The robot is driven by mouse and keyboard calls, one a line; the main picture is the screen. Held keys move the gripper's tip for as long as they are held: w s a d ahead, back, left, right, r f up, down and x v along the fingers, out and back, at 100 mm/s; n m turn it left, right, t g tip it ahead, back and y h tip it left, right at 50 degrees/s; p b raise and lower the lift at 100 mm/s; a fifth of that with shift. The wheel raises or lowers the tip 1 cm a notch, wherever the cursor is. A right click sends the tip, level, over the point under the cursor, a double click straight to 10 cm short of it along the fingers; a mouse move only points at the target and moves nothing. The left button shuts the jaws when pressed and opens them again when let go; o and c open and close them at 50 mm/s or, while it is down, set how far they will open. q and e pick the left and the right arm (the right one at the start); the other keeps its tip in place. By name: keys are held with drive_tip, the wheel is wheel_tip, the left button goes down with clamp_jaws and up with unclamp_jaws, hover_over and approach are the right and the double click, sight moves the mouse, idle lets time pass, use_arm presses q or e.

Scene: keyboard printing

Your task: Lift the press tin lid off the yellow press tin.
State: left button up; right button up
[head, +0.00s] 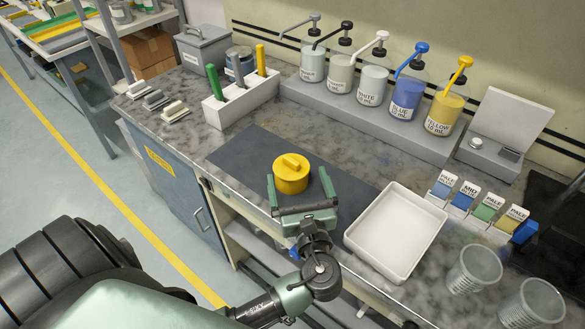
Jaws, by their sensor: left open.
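The yellow press tin (291,181) stands upright on the dark mat near the front edge of the counter. Its yellow lid (291,164) sits on top and has a raised bar handle across it. My left gripper (300,190) is open, with its green fingers reaching toward the tin from the front, one on each side of it. The fingers look lower than the lid handle in the picture; I cannot tell whether they touch the tin. My right gripper is not in view.
A white tray (396,234) lies right of the mat (240,152). Two clear cups (474,270) stand at the front right. Pump bottles (407,95) line a grey riser behind. A white holder with colored handles (240,100) stands back left. The mat around the tin is clear.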

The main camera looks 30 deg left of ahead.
sight(292, 171)
use_arm(q)
drive_tip(key=f, duration=0.5)
drive_tip(key=shift+w+a+f, duration=0.2)
drive_tip(key=shift+a+f, duration=0.05)
drive_tip(key=shift+f, duration=0.05)
drive_tip(key=x, duration=0.3)
drive_tip(key=p+x, duration=0.1)
drive_tip(key=x, duration=0.2)
drive_tip(key=shift+r, duration=0.2)
drive_tip(key=shift+w+a, duration=0.4)
drive_tip(key=shift+w, duration=0.05)
drive_tip(key=c, duration=2)
drive_tip(key=shift+o, duration=0.2)
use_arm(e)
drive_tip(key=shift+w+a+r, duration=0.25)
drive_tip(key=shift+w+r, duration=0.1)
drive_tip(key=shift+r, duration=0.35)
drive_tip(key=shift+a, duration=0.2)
